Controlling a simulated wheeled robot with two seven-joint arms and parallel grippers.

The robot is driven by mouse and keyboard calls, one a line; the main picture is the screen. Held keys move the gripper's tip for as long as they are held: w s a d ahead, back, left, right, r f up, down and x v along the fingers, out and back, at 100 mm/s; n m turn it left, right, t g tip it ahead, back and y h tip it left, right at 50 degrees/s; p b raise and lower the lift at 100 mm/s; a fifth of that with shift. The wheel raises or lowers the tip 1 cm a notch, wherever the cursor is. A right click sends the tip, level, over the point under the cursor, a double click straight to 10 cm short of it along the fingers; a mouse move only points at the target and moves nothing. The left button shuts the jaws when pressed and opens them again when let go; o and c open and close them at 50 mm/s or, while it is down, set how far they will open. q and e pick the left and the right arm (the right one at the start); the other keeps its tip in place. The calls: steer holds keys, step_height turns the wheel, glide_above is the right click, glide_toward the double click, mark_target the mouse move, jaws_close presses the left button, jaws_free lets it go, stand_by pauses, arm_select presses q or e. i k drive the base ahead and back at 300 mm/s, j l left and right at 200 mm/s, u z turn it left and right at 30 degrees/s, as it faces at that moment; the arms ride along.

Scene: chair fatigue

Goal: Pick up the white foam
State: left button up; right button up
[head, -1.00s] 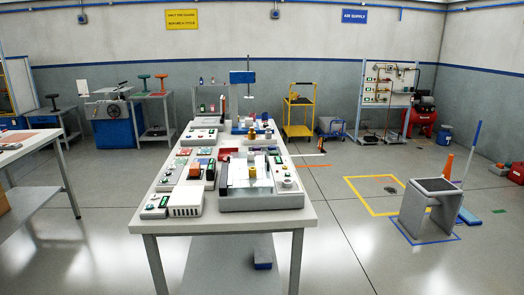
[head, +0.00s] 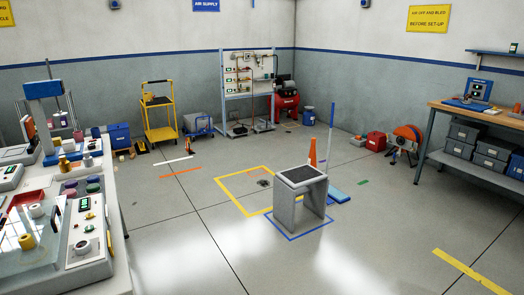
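I cannot pick out any white foam for certain in the head view. A grey block-like stand (head: 300,200) with a dark top stands on the floor inside a blue taped square. A blue flat piece (head: 338,195) lies on the floor beside it, and an orange cone (head: 312,152) and a tall blue pole (head: 331,130) rise behind it. Neither of my grippers is in view.
A white table (head: 122,270) crowded with devices fills the left edge. A wooden-topped workbench (head: 470,108) with grey bins is at the right. A yellow cart (head: 160,122) and a red compressor (head: 286,100) stand at the back.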

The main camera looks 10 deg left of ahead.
mark_target(69, 146)
steer(key=i+l+z, duration=0.1)
steer(key=i+z, duration=0.25)
steer(key=i, duration=0.6)
steer(key=i+u, duration=0.3)
steer(key=i, duration=0.15)
steer(key=i+l+u, duration=0.1)
steer(key=i+u, duration=0.2)
steer(key=i, duration=0.15)
steer(key=i+j+u, duration=0.15)
steer(key=i+u, duration=0.15)
steer(key=u, duration=0.2)
steer(key=i+u, duration=0.3)
steer(key=u, duration=0.2)
steer(key=i+l+u, duration=0.1)
steer(key=i+u, duration=0.2)
steer(key=u, duration=0.2)
steer(key=i+u, duration=0.3)
steer(key=i, duration=0.15)
steer(key=i+u, duration=0.25)
steer(key=i, duration=0.2)
steer(key=l+u, duration=0.1)
steer(key=u, duration=0.45)
steer(key=i+l+u, duration=0.2)
steer(key=l+u, duration=0.2)
steer(key=l, duration=0.15)
steer(key=i+l+u, duration=0.2)
steer(key=l, duration=0.15)
steer(key=k, duration=0.05)
